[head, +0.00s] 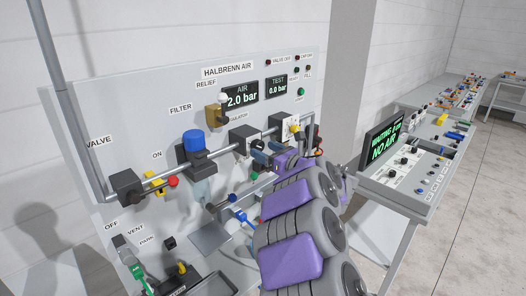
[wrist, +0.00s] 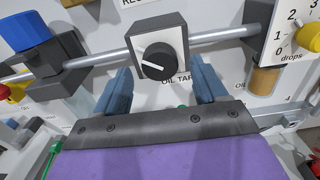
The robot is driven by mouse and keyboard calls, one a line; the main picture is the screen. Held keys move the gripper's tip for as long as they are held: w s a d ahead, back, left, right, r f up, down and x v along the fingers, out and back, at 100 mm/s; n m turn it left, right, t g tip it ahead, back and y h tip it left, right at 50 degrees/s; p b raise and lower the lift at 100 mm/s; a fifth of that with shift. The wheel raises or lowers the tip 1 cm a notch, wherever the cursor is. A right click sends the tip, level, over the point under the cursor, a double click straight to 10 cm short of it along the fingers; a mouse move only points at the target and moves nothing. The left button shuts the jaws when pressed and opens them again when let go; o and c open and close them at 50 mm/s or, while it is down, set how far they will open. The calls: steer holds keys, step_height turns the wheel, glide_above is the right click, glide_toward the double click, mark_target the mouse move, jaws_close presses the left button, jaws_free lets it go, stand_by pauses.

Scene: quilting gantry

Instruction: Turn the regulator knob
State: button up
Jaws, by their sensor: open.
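The regulator knob (wrist: 158,62) is a round black dial with a white pointer line, on a white-faced dark block on the air pipe. The pointer aims left and slightly up. In the head view the regulator block (head: 242,138) sits under the displays; its knob is hard to make out there. My gripper (wrist: 162,82) is open, with its two blue fingers apart, one on each side below the knob in the wrist view. Whether either finger touches the knob cannot be told. In the head view my gripper (head: 266,150) is close in front of the panel.
The air display (head: 241,93) reads 2.0 bar; the test display (head: 277,86) reads 0.0 bar. A blue-topped filter (head: 194,142) stands left on the pipe. A yellow drops knob (wrist: 308,38) is close on the right. A console screen (head: 383,141) shows "NO AIR".

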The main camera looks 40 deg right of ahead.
steer(key=shift+w+d, duration=0.1)
steer(key=shift+w, duration=0.7)
steer(key=shift+r, duration=0.1)
steer(key=shift+c, duration=0.9)
steer(key=c, duration=0.9)
steer(key=shift+m, duration=0.4)
